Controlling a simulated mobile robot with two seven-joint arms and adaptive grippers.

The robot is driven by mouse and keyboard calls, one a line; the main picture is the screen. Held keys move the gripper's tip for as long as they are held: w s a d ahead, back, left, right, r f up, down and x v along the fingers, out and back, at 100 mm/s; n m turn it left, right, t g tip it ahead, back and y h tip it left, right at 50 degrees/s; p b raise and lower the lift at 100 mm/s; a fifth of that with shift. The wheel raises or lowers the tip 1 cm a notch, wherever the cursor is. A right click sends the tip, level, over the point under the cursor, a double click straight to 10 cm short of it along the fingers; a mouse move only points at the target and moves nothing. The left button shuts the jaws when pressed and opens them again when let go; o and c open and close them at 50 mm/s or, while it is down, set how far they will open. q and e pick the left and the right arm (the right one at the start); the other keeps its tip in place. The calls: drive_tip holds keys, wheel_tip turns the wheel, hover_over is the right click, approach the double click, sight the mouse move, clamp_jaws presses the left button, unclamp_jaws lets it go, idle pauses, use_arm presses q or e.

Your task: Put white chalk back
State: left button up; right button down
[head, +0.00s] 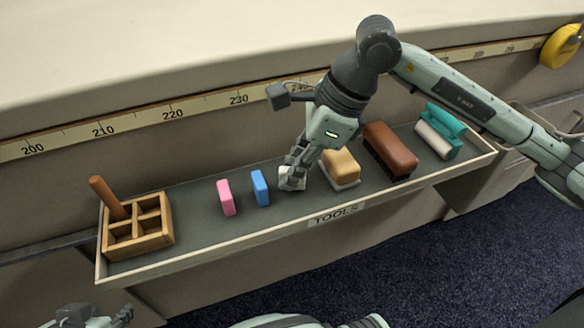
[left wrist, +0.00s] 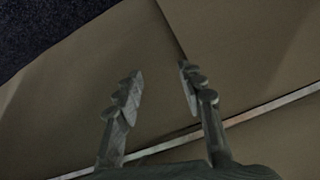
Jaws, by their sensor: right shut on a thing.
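A white chalk (head: 298,183) stands in the grey tool tray (head: 196,236), partly hidden by my right gripper (head: 290,178). My right gripper reaches down from above and is shut on it. I cannot tell whether the chalk touches the tray floor. My left gripper (head: 93,318) is at the bottom left edge of the head view, away from the tray. In the left wrist view, the left gripper (left wrist: 160,88) is open and empty.
A wooden compartment box (head: 140,240) with a brown stick (head: 107,198) in it stands at the tray's left end. A tan-topped block (head: 341,167), a brown brush (head: 390,151) and a teal-handled tool (head: 439,132) are to the right. Bare tray floor lies between box and pink chalk.

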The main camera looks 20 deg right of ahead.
drive_tip(key=shift+f, duration=0.1)
drive_tip(key=c, duration=1.5)
unclamp_jaws()
use_arm(q)
drive_tip(key=shift+w+d+r+t+h, duration=0.3)
drive_tip(key=shift+w+d+r, duration=0.05)
drive_tip(key=shift+w+d, duration=0.35)
